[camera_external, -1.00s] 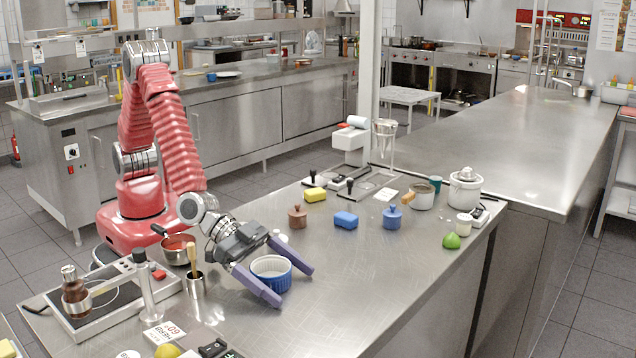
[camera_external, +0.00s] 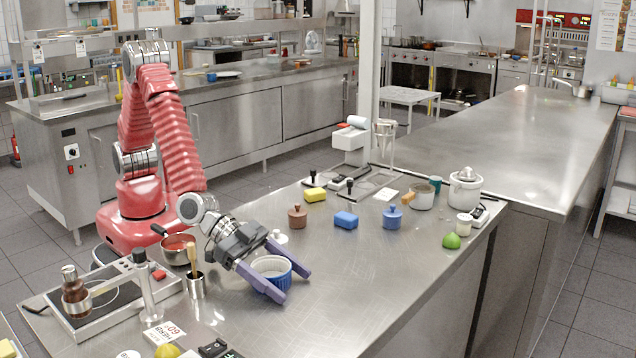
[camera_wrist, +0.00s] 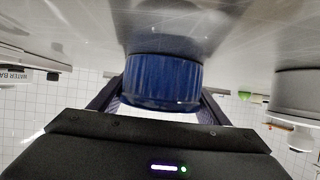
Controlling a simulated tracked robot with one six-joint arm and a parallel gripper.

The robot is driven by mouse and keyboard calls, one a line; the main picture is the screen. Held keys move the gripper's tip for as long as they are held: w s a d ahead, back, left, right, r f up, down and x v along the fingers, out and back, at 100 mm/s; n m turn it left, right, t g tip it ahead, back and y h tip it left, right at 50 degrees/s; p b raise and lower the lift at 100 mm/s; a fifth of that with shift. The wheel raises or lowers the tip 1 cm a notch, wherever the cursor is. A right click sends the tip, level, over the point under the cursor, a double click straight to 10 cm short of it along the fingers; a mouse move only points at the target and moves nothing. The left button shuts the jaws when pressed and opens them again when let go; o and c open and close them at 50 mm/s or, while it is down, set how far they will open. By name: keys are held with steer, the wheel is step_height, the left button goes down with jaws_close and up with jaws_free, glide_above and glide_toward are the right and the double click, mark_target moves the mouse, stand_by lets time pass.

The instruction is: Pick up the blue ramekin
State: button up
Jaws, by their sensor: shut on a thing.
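The blue ramekin (camera_external: 273,268) has a ribbed blue outside and a white inside. It is upright on the steel counter, or so close above it that I cannot tell whether it touches. My gripper (camera_external: 287,268) is shut on it, with one purple finger along each side. In the wrist view the ramekin (camera_wrist: 163,82) fills the space between the two fingers (camera_wrist: 160,100). One finger hides part of its near side in the external view.
A red-filled saucepan (camera_external: 178,248) and a metal cup with a brush (camera_external: 196,285) stand left of my gripper. A blue block (camera_external: 346,220), a brown lidded pot (camera_external: 297,217) and a blue lidded jar (camera_external: 392,217) stand behind.

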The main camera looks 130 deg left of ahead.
steer(key=shift+r, duration=0.15)
steer(key=shift+c, duration=0.2)
step_height(320, 180, up, 10)
stand_by(0.5)
stand_by(0.4)
